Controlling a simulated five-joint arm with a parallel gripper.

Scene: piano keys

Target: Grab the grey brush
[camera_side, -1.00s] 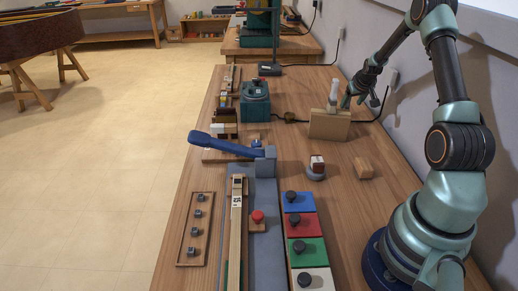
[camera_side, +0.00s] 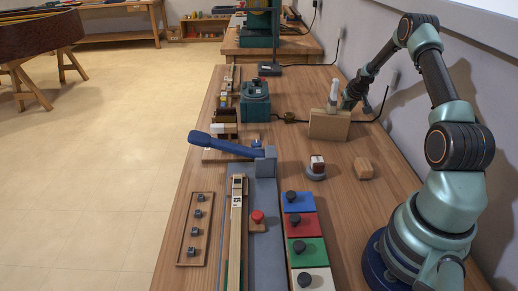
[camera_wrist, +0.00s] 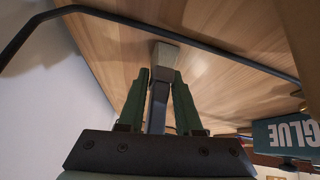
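The grey brush (camera_wrist: 158,108) shows in the wrist view as a slim grey handle with a pale grey-beige block at its far end. The handle lies between the two green fingers of my gripper (camera_wrist: 161,75). The fingertips are close to it on both sides, but I cannot tell whether they touch it. In the side view my gripper (camera_side: 348,101) is low over the far right of the table, just behind a wooden block (camera_side: 328,125). I cannot make out the brush there for certain.
A pale upright stick (camera_side: 334,91) rises at the wooden block. A box marked GLUE (camera_wrist: 285,134) is at the right of the wrist view.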

